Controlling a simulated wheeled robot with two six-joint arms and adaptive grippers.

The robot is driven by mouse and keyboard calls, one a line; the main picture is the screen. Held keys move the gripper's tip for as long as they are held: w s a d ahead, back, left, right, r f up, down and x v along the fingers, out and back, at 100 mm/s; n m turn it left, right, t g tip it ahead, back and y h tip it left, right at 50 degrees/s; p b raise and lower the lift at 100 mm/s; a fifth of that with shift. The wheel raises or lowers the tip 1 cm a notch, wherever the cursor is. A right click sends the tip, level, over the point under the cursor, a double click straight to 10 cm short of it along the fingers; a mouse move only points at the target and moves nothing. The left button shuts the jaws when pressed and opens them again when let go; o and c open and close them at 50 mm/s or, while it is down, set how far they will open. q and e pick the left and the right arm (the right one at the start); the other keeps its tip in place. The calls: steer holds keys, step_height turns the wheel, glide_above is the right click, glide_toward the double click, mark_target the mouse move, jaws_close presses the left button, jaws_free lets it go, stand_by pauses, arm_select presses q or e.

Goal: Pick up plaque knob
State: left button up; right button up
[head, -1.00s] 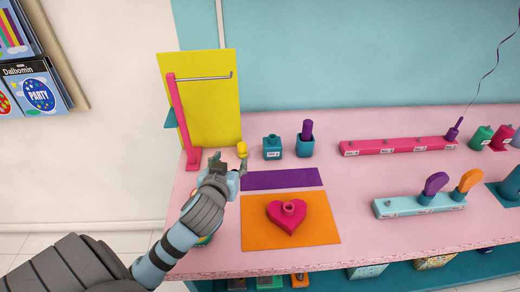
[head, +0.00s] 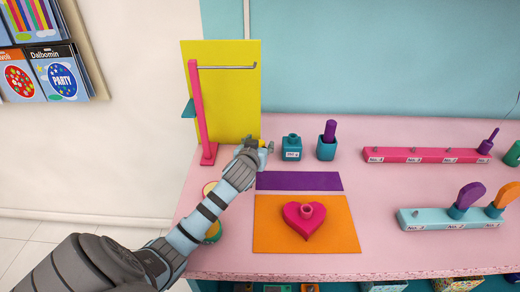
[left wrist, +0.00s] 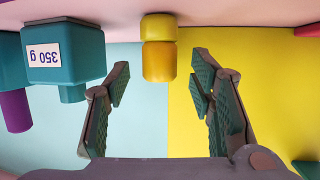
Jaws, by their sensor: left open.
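A small yellow knob-like piece (left wrist: 159,60), rounded with a narrower band, stands on the pink table in front of the yellow panel (head: 222,100). In the head view this knob (head: 262,143) is partly hidden by my left gripper (head: 257,150). In the left wrist view, which is upside down, my left gripper (left wrist: 162,75) is open. Its fingers are spread on either side of the knob's line, with the knob between and just beyond the tips, not gripped. A pink heart-shaped piece with a round knob on top (head: 304,219) lies on the orange mat. My right gripper is out of view.
A pink stand with a metal bar (head: 200,110) is at left. A purple mat (head: 300,181) lies in front.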

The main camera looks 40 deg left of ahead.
arm_select(q)
steer(key=shift+w+f, duration=0.1)
steer(key=shift+w, duration=0.05)
steer(key=c, duration=1)
